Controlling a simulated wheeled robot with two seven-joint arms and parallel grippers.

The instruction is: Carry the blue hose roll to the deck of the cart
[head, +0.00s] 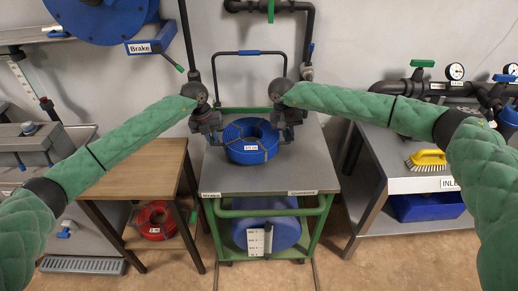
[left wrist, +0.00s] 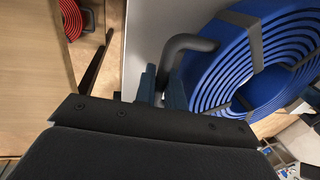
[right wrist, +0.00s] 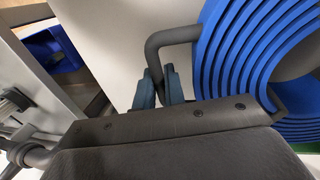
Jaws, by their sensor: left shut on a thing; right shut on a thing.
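The blue hose roll (head: 251,150) is over the grey deck of the green-framed cart (head: 255,180), toward its back. I cannot tell whether it touches the deck. In the left wrist view, the roll (left wrist: 225,65) has a dark grey side handle (left wrist: 190,43), and my left gripper (left wrist: 162,90) is shut on it. In the right wrist view, the roll (right wrist: 240,50) has a matching handle (right wrist: 165,38), and my right gripper (right wrist: 160,88) is shut on that one. In the head view, my left gripper (head: 213,139) and right gripper (head: 286,133) flank the roll.
A wooden table (head: 145,165) stands left, with a red hose roll (head: 154,219) on its lower shelf. A right bench (head: 420,180) carries a yellow brush (head: 427,159), with a blue bin (head: 425,207) below. The front half of the cart deck is clear. Pipes run along the wall.

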